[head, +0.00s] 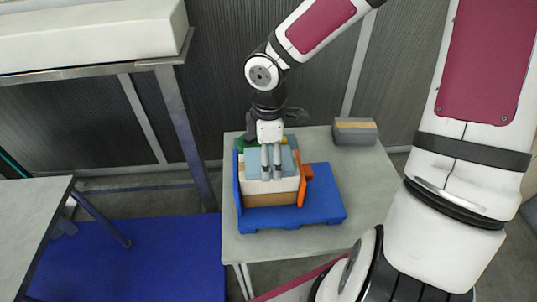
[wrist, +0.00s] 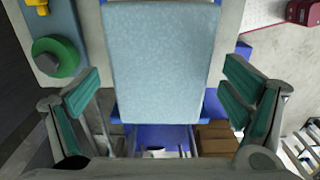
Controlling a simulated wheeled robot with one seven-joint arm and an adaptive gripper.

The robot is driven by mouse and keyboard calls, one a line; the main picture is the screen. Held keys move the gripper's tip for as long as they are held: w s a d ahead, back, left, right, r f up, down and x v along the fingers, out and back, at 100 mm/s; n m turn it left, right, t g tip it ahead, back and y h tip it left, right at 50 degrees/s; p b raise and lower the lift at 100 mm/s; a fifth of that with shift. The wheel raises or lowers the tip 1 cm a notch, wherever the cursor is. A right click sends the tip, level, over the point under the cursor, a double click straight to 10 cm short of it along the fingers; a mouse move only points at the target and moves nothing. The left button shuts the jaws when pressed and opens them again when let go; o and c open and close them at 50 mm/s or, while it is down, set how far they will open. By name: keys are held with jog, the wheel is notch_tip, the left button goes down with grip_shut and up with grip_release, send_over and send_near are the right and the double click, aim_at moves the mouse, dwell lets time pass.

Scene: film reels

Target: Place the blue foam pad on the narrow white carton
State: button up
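The light blue foam pad (head: 252,162) lies over a white, box-like surface (head: 284,186), likely the white carton, in the blue tray. Its upper face (wrist: 165,60) fills the middle of the wrist view. My gripper (head: 271,172) points down at the pad; its near finger covers the pad's middle in the head view. In the wrist view, the gripper (wrist: 162,102) is open, with green-padded fingers on both sides of the pad and visible gaps to it. The pad and gripper hide most of the white carton, so contact between pad and carton cannot be confirmed.
The blue tray (head: 322,205) stands on a grey table (head: 375,192). A brown box (head: 270,200) and an orange piece (head: 301,184) are close to the pad. A green roll (wrist: 55,58) is behind it. A grey box (head: 356,133) stands at the back right.

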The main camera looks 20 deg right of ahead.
notch_tip(320, 180, up, 12)
jog(key=p, duration=0.4)
jog(key=s+r+m+t, duration=0.5)
jog(key=s+r+m, duration=0.9)
jog(key=s, duration=0.3)
jog(key=shift+s+a+r+t, duration=0.15)
jog(key=shift+s+r+t, duration=0.2)
jog(key=shift+r, duration=0.3)
dwell(0.4)
